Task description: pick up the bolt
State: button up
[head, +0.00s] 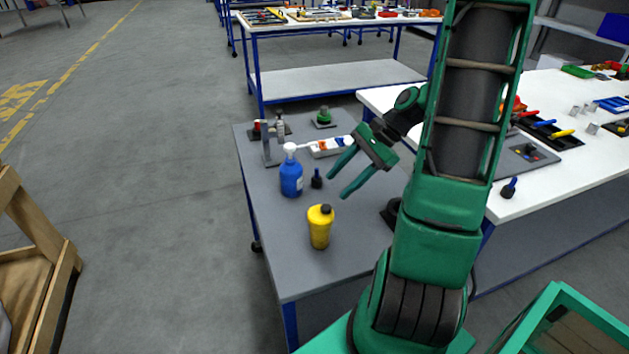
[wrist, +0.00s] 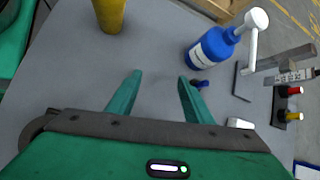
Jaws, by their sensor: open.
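A small dark piece with a blue upper part (head: 317,178) stands upright on the grey table, close to the right of the blue bottle. It may be the bolt, but it is too small to be sure. In the wrist view a small blue piece (wrist: 201,84) shows just right of the right finger, partly hidden by it. My gripper (head: 336,187) is open and empty above the table, its fingertips just right of this piece in the head view. In the wrist view the space between my fingers (wrist: 160,76) holds only bare tabletop.
The blue pump bottle (head: 291,177) and a yellow bottle (head: 320,228) stand on the grey table (head: 277,265). A white-and-orange tube (head: 332,146) and a metal stand (head: 267,146) are farther back. A similar dark-blue piece (head: 509,188) is on the white table at right.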

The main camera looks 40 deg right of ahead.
aim_at(319, 177)
jog(key=w+d+m+t+y, duration=0.1)
jog(key=m, duration=0.1)
jog(key=w+d+m+t+y, duration=0.1)
jog(key=d+m, duration=0.1)
jog(key=w+d+f+m+t+y, duration=0.1)
jog(key=t, duration=0.1)
jog(key=shift+d+m, duration=0.35)
jog(key=shift+m, duration=0.05)
jog(key=shift+w+d+r+m+t, duration=0.15)
jog(key=shift+d+m+t, duration=0.45)
jog(key=shift+m, duration=0.1)
jog(key=shift+w, duration=0.15)
jog(key=x, duration=0.4)
jog(key=shift+w+a, duration=0.15)
jog(key=shift+a, duration=0.1)
jog(key=shift+x, duration=3)
jog(key=shift+d, duration=0.1)
grip_shut()
